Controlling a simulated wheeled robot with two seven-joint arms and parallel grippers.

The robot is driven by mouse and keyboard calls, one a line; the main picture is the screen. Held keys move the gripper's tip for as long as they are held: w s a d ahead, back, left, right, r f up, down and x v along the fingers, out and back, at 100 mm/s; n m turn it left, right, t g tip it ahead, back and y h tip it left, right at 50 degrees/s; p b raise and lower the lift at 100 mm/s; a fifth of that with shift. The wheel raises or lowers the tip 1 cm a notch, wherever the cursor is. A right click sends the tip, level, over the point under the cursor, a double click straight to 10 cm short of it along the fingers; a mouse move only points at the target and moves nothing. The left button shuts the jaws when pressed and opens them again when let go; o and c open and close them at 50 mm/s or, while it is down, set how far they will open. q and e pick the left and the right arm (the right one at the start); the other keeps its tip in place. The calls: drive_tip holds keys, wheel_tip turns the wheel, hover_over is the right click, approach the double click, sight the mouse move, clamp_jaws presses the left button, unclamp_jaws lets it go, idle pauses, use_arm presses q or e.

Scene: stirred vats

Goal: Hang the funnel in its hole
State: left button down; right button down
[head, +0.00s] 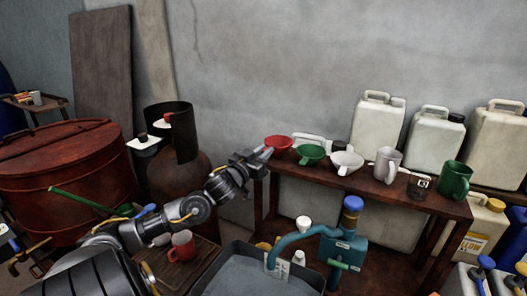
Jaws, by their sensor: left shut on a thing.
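My left gripper (262,156) reaches in from the left to the left end of a reddish-brown bench (400,197). It is shut on the near left edge of a red funnel (278,142). The funnel is upright, mouth up, at the bench's left end. Its lower part is hidden, so I cannot tell whether it sits in a hole. A green funnel (310,152) and a white funnel (346,160) stand to its right on the bench. No empty hole is clearly visible. My right gripper is not in view.
Large white canisters (378,123) stand behind. A blue pump (345,245) and grey vat (240,278) are in front. A red drum (65,180) is left.

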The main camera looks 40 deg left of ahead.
use_arm(q)
drive_tip(key=shift+p, duration=0.4)
idle(0.4)
drive_tip(key=shift+f, duration=0.4)
idle(0.5)
drive_tip(key=c, duration=1.3)
unclamp_jaws()
drive_tip(key=shift+o, duration=0.2)
drive_tip(key=b+v, duration=0.2)
drive_tip(key=v, duration=0.9)
drive_tip(key=shift+b, duration=0.3)
drive_tip(key=shift+r, duration=0.1)
